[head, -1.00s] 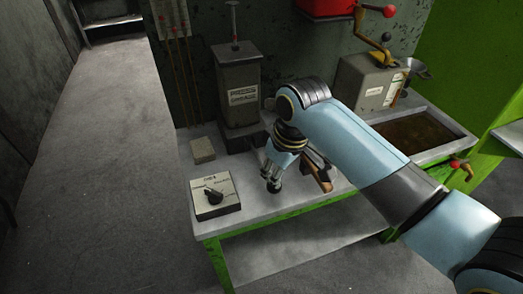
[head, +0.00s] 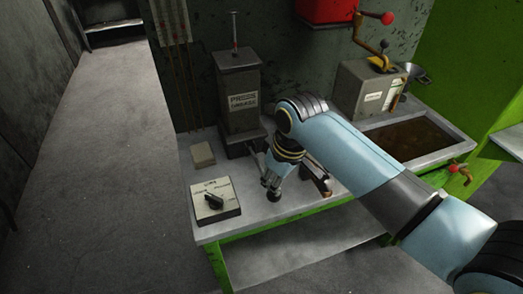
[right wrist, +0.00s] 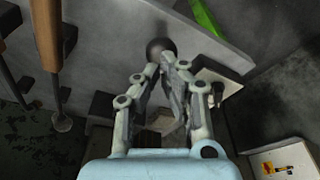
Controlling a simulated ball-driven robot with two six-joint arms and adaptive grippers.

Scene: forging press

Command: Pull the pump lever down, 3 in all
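The pump lever ends in a dark round knob (head: 273,196) low over the front of the bench, in front of the grey press pump unit (head: 241,105). In the right wrist view, the knob (right wrist: 160,48) sits just beyond the fingertips. My right gripper (head: 270,182) points down at the lever. Its fingers (right wrist: 166,66) are drawn together around the lever right behind the knob. The lever's shaft is mostly hidden by the fingers. My left gripper is not in view.
A control box with a black rotary switch (head: 214,201) sits left of the lever, and a small beige block (head: 202,155) lies behind it. A wooden-handled tool (head: 317,178) lies right of the gripper. A shallow trough (head: 420,137) and a crank machine (head: 368,88) stand further right.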

